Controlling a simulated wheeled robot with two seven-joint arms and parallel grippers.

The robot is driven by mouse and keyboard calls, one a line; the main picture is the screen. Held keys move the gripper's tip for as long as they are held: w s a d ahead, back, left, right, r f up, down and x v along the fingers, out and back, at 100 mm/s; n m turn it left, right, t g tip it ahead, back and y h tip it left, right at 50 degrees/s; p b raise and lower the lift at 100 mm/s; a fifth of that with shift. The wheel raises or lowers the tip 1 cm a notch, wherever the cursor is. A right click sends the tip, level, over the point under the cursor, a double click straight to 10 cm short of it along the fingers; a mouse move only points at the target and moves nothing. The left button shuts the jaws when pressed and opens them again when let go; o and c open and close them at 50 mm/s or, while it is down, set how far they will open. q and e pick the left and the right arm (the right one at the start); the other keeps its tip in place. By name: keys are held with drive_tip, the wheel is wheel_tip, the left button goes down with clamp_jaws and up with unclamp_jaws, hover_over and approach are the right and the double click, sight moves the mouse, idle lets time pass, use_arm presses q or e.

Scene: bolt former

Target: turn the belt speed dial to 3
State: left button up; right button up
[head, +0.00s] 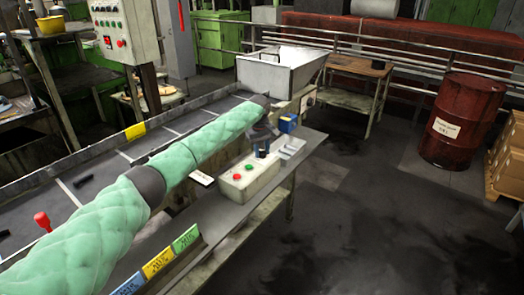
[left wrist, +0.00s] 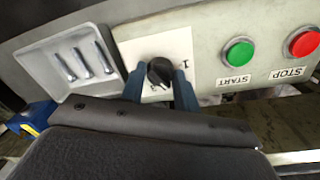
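The belt speed dial (left wrist: 160,71) is a black round knob on a white plate in the left wrist view. A figure 1 shows on the plate to its right; the other marks are mostly hidden, and I cannot read the setting. My left gripper (left wrist: 159,84) has its two blue fingers apart, one on each side of the knob. I cannot tell whether either finger touches it. In the head view my left gripper (head: 262,150) is over the far end of the pale control box (head: 236,190), hiding the dial there. My right gripper is not in view.
On the same box are a green START button (left wrist: 238,52) and a red STOP button (left wrist: 303,43). A small grey tray (left wrist: 103,37) with several bolts lies left of the dial. A blue and yellow object (head: 287,123) stands close behind the gripper.

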use_arm(q)
drive_tip(key=shift+m, duration=0.9)
drive_tip(key=m+p, duration=0.1)
drive_tip(key=m, duration=0.5)
drive_tip(key=shift+w+g, duration=0.1)
drive_tip(key=shift+g, duration=0.2)
drive_tip(key=shift+r+m, duration=0.1)
drive_tip(key=shift+m, duration=1.8)
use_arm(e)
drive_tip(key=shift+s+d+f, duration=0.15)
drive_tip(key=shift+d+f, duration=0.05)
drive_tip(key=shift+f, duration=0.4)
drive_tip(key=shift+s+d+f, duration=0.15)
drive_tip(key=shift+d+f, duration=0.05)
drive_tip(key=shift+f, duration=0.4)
use_arm(q)
drive_tip(key=o, duration=1)
drive_tip(key=shift+c, duration=0.2)
